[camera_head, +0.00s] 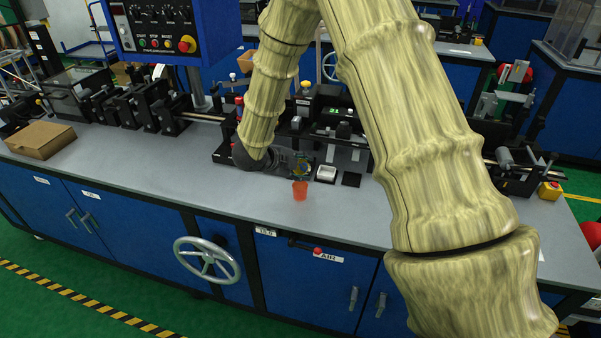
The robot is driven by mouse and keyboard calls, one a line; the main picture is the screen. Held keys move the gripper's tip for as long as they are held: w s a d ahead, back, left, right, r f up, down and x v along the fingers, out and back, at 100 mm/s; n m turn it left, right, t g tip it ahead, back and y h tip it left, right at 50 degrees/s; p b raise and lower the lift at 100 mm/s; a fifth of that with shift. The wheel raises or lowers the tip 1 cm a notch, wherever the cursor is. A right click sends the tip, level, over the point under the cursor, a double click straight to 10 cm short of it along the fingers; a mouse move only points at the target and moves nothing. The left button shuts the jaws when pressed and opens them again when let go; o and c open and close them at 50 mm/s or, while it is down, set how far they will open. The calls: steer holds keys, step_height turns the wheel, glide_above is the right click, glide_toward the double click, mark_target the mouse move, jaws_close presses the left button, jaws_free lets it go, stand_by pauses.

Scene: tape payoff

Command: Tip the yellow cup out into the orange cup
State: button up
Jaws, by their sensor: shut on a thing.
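The orange cup (300,190) stands upright on the grey bench top, near the middle of the bench. My gripper (298,164) is just behind and above it, at the end of my arm, which comes down from the top of the picture. It is shut on a small dark, yellowish thing at its tips, which appears to be the yellow cup. The gripper hides most of that cup, so its tilt and contents cannot be told. No other yellow cup is plain to see on the bench. The inside of the orange cup is too small to make out.
A white square tray (326,174) and a black square pad (351,179) lie to the right of the orange cup. Black machinery (335,120) lines the bench behind. A cardboard box (41,140) sits at far left. The bench top left of the cup is clear.

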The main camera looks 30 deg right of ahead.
steer(key=shift+f+h+b, duration=0.4)
steer(key=shift+f+b, duration=0.05)
steer(key=shift+b, duration=0.65)
steer(key=shift+f+t+h+b, duration=0.3)
steer(key=shift+t+b, duration=0.1)
steer(key=shift+b, duration=0.75)
steer(key=shift+f+m+b, duration=0.1)
steer(key=shift+m+b, duration=0.2)
steer(key=shift+b, duration=0.4)
steer(key=shift+f+t+h+b, duration=0.2)
steer(key=shift+t+h+b, duration=0.3)
steer(key=shift+b, duration=0.65)
steer(key=h+b, duration=0.1)
steer(key=b, duration=0.3)
steer(key=m+t+h+b, duration=0.1)
steer(key=h+b, duration=0.1)
steer(key=b, duration=0.2)
steer(key=shift+f+b, duration=0.3)
steer(key=shift+b, duration=0.05)
steer(key=shift+r+h, duration=0.2)
steer(key=shift+h, duration=0.1)
steer(key=shift+r+p, duration=1.05)
steer(key=shift+r, duration=1.35)
